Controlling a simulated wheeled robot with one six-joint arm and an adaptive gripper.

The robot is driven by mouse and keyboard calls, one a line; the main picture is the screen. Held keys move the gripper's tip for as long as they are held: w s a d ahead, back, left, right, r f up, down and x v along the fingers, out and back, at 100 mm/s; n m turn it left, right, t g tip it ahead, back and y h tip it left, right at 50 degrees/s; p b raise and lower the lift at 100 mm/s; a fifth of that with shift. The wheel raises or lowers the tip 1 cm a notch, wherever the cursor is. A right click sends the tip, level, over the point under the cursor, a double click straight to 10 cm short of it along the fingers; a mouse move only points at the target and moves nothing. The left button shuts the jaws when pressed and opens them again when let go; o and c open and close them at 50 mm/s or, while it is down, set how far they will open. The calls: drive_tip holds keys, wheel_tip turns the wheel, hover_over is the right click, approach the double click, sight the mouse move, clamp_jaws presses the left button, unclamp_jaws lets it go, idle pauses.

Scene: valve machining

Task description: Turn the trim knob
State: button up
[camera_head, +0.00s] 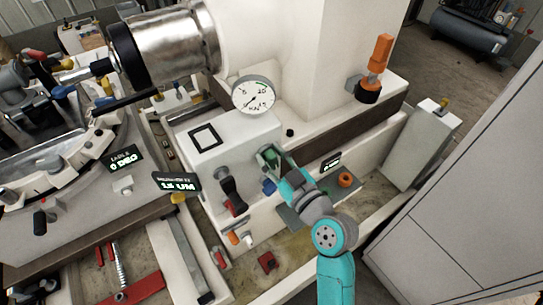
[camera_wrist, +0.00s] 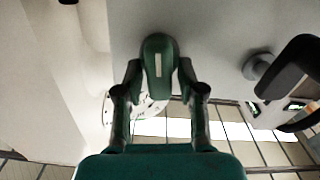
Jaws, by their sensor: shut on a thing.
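The trim knob (camera_wrist: 158,58) is dark green with a short pale mark on its face. It shows in the middle of the wrist view, on a pale machine face. My gripper (camera_wrist: 158,78) has one finger on each side of the knob and is shut on it. The pale mark runs almost straight up and down in that view. In the head view my gripper (camera_head: 270,158) is at the right end of the white box, and the knob is mostly hidden by the fingers.
A round dial gauge (camera_head: 254,95) stands just behind my gripper. A dark lever handle (camera_head: 232,190) is to its left, also seen at right in the wrist view (camera_wrist: 290,68). Small display signs (camera_head: 177,182) are farther left. An orange-handled part (camera_head: 376,65) stands at back right.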

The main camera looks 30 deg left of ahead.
drive_tip(key=m, duration=0.6)
drive_tip(key=shift+w+d+f, duration=0.1)
drive_tip(key=shift+w+d, duration=0.05)
drive_tip(key=shift+w, duration=0.1)
drive_tip(key=m, duration=0.4)
drive_tip(key=shift+w+d+f+m, duration=0.1)
drive_tip(key=shift+w+f+m, duration=0.1)
drive_tip(key=shift+m, duration=0.2)
drive_tip(key=o, duration=0.8)
drive_tip(key=shift+o, duration=0.2)
drive_tip(key=shift+r, duration=0.1)
drive_tip(key=v, duration=1.2)
drive_tip(key=shift+w, duration=0.1)
